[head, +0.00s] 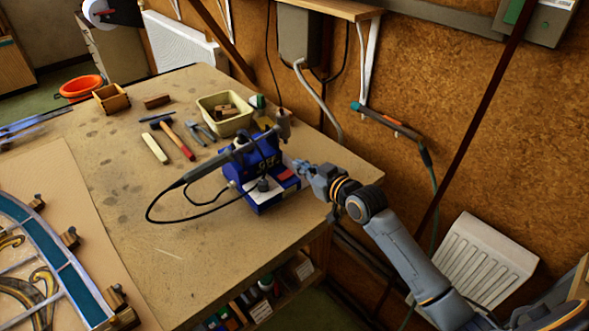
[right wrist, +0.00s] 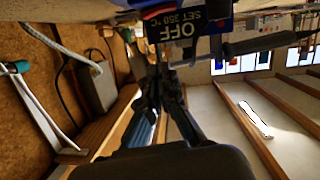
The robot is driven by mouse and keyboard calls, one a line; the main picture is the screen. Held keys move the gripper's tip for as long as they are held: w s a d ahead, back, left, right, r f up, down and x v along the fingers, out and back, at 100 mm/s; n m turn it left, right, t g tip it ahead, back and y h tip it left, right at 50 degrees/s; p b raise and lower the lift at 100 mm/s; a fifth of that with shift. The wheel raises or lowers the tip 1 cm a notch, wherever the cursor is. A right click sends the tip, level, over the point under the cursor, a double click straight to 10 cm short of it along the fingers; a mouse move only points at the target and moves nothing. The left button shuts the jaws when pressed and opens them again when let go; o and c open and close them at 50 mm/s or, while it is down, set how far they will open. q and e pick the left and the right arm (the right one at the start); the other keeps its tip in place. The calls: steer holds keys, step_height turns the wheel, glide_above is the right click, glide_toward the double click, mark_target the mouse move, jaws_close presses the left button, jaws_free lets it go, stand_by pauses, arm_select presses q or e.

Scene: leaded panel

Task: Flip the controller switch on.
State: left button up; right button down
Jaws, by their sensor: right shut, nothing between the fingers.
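The controller (head: 250,196) is a blue soldering station near the right edge of the workbench. A red switch (head: 287,173) is on its right part, close to my right gripper (head: 299,167). In the right wrist view, the controller's dark display (right wrist: 190,32) reads OFF and SET 350 °C, and a red part (right wrist: 160,11) shows at the top. My right gripper (right wrist: 160,72) is shut and empty, its fingertips just beside the controller. I cannot tell whether they touch it. My left gripper is not in view.
A soldering iron (head: 232,154) with a looping black cable lies across the controller. A cream bin (head: 224,126), a red-handled hammer (head: 178,142) and pliers lie behind. The leaded panel (head: 68,274) is at the left. The bench's middle front is clear; a cork wall stands at right.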

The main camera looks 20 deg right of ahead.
glide_above(295, 180)
steer(key=shift+w+a+f+p, duration=0.1)
steer(key=shift+a+f+p, duration=0.25)
steer(key=shift+f, duration=0.3)
steer(key=shift+d+f, duration=0.2)
steer(key=shift+f, duration=1.05)
steer(key=shift+d+f, duration=0.1)
steer(key=shift+f, duration=0.5)
